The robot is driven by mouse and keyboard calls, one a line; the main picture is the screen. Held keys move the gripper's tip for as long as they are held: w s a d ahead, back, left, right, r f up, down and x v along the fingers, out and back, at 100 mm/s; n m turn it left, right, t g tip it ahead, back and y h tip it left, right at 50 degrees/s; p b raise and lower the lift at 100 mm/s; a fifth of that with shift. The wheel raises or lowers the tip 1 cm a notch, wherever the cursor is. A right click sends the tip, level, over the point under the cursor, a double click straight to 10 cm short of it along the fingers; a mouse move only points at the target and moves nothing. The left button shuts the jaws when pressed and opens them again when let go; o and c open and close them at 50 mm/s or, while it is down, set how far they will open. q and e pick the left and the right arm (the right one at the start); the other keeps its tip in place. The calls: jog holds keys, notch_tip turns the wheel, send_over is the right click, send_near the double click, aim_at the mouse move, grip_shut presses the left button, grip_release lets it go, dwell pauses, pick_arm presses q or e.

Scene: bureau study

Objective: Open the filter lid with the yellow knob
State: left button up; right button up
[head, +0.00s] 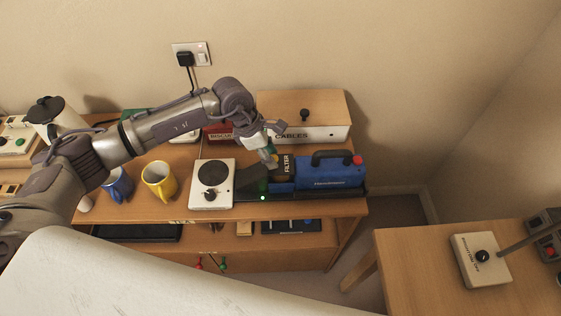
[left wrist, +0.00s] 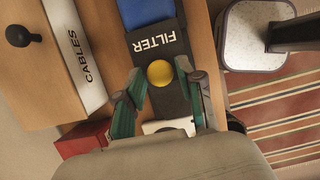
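The filter lid (left wrist: 163,45) is a dark panel lettered FILTER, with a round yellow knob (left wrist: 160,73) near its end in the left wrist view. It belongs to a blue device (head: 330,171) with a black handle on the wooden desk. In the head view the lid's label (head: 286,165) shows, but the knob is hidden by my gripper. My left gripper (head: 270,160) points down over the lid. In the left wrist view its teal fingers (left wrist: 161,72) are apart on either side of the knob, with gaps visible. Whether the fingertips are level with the knob is unclear. My right gripper is not seen.
A wooden CABLES box (head: 312,133) with a black knob stands behind the device. A white unit with a dark disc (head: 205,194) is left of it, then a yellow mug (head: 160,182) and a blue mug (head: 117,184).

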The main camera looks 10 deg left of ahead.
pick_arm(q)
jog(key=c, duration=0.4)
jog(key=shift+w+d+r, duration=0.2)
jog(key=shift+d+r, duration=0.1)
jog(key=shift+r, duration=0.3)
